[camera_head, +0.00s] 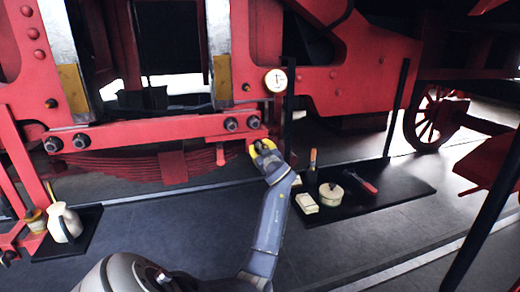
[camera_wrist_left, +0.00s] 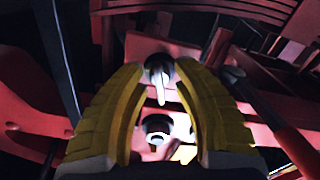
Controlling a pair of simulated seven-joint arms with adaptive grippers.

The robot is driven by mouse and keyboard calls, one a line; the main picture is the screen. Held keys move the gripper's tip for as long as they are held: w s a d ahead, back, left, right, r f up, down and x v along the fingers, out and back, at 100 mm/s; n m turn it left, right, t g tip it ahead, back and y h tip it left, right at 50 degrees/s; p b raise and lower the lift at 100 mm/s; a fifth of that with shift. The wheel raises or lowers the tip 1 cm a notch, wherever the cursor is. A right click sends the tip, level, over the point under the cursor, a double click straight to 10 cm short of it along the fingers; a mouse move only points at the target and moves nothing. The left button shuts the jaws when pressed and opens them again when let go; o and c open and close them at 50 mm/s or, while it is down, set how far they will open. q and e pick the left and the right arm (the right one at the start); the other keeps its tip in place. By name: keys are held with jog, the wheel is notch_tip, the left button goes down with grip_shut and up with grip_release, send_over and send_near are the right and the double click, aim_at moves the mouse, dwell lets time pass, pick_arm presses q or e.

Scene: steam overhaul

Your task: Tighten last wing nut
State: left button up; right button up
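A red horizontal bar (camera_head: 150,130) on the red frame carries a pair of dark nuts near each end. The right-hand pair is an inner nut (camera_head: 231,124) and an outer nut (camera_head: 254,122); I cannot tell which has wings. My left gripper (camera_head: 262,147) has yellow fingers and is just below the bar's right end. In the left wrist view its fingers (camera_wrist_left: 160,76) are apart. A dark round nut with a pale stem (camera_wrist_left: 160,82) shows between the tips, and a second nut (camera_wrist_left: 156,130) shows nearer the palm. Contact is unclear. My right gripper is out of view.
A round gauge (camera_head: 276,80) is above the bar's right end. A black mat (camera_head: 395,190) at right holds a bottle (camera_head: 312,172), a round tin (camera_head: 331,194), a pale block (camera_head: 306,204) and a red-handled tool (camera_head: 362,182). A pale jug (camera_head: 64,222) stands at left. Dark posts rise nearby.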

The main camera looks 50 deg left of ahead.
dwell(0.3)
pick_arm(q)
grip_shut()
jog(key=shift+m, duration=0.3)
jog(key=m, duration=1.5)
jog(key=shift+a, duration=0.1)
jog(key=m, duration=0.6)
dwell(0.5)
